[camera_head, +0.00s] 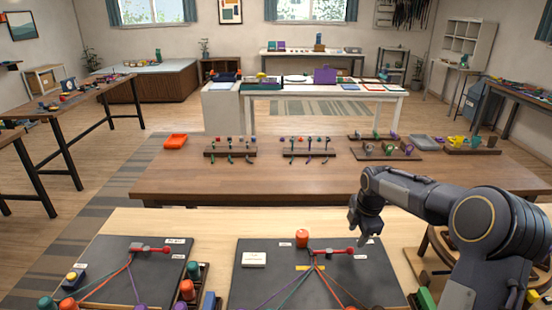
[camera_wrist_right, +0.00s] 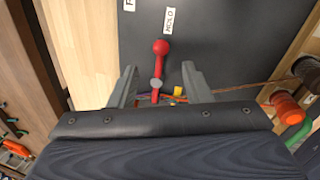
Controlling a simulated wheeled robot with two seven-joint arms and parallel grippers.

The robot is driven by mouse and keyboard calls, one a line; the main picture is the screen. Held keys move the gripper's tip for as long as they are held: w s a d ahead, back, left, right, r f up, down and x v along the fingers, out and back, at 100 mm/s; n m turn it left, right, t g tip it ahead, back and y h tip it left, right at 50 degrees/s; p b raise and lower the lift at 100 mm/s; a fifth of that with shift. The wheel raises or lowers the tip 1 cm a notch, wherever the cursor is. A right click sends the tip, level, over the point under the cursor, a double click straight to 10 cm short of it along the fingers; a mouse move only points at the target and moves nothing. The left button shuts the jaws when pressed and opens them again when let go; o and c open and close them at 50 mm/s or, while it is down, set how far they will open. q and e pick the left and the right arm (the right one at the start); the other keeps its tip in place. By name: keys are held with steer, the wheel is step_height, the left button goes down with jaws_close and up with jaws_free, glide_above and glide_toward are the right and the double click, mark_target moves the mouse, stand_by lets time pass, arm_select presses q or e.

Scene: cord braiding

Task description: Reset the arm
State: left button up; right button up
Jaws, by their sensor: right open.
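My right gripper (camera_head: 363,231) hangs over the back right part of the right dark board (camera_head: 250,283). In the right wrist view its two grey fingers (camera_wrist_right: 158,82) are spread apart. A red-knobbed lever (camera_wrist_right: 160,62) shows between and beyond them, beside a HOLD label; I cannot tell the exact gap. In the head view the red lever (camera_head: 334,251) lies at the cords' top end. Several coloured cords (camera_head: 316,279) fan out from there toward the front. A left dark board (camera_head: 120,262) has a similar red lever (camera_head: 150,249) and cords. My left gripper is not in view.
Coloured spools (camera_head: 187,289) stand between the boards. Behind is a brown table (camera_head: 240,185) with small racks; bare wood (camera_head: 210,222) lies behind the boards.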

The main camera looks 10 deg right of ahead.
steer(key=s+a+r+m+t+y, duration=0.1)
steer(key=s+a+r+m, duration=0.35)
steer(key=s, duration=0.25)
steer(key=s+a+r+m+t, duration=0.1)
steer(key=s+a+r+m, duration=0.25)
steer(key=s+r, duration=0.2)
steer(key=s+a+f+m+y, duration=0.1)
steer(key=s+a+m, duration=0.2)
steer(key=s, duration=0.3)
steer(key=s+a+f+m+t+y, duration=0.1)
steer(key=s+a+m, duration=0.2)
steer(key=s, duration=0.3)
steer(key=s+a+m, duration=0.3)
steer(key=s+m, duration=0.2)
steer(key=s, duration=0.2)
steer(key=shift+a+f+y, duration=0.15)
steer(key=shift+f+y, duration=0.25)
